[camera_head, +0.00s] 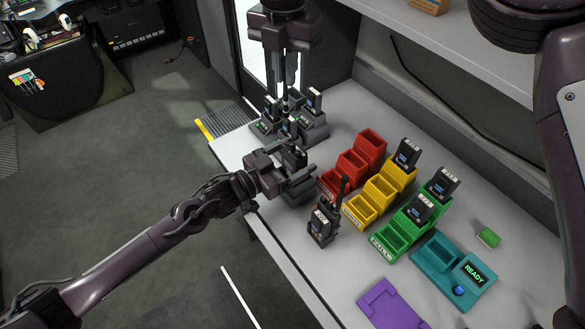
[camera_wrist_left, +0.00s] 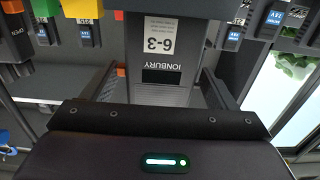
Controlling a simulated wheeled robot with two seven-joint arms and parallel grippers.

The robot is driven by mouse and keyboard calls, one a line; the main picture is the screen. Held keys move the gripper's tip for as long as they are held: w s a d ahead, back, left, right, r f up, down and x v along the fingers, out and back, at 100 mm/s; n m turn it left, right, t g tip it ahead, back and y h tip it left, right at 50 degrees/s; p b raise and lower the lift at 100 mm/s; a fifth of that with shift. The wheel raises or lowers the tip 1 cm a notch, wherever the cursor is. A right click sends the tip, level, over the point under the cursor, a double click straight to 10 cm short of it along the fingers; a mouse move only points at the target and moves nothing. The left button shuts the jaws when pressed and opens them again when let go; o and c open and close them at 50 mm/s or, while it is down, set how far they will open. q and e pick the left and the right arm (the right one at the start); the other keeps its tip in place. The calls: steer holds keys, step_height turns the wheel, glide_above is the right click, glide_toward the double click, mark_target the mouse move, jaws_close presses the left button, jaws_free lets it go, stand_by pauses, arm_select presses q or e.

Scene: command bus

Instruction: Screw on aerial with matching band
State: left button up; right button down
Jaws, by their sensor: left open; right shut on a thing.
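My left gripper (camera_head: 308,182) is open at the bench's left edge, beside a dark radio (camera_head: 295,157). In the left wrist view a dark unit labelled IONBURY 6-3 (camera_wrist_left: 165,72) lies between its open fingers. My right gripper (camera_head: 286,92) points down over the grey charger cluster (camera_head: 313,128). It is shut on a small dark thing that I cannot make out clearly. I cannot make out any coloured band.
Red (camera_head: 370,142), yellow (camera_head: 360,211) and green (camera_head: 388,243) stepped bins stand mid-bench, several holding radios. A teal READY station (camera_head: 435,253), green block (camera_head: 488,237) and purple tray (camera_head: 392,303) lie to the right. The near right bench is partly clear.

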arm_select(q)
steer(key=c, duration=1.3)
steer(key=shift+s+f, duration=0.1)
steer(key=shift+s, duration=0.05)
arm_select(e)
steer(key=f, duration=0.4)
steer(key=shift+s+d+f, duration=0.25)
steer(key=shift+s+f, duration=0.1)
steer(key=shift+f, duration=0.05)
arm_select(q)
steer(key=shift+f, duration=0.15)
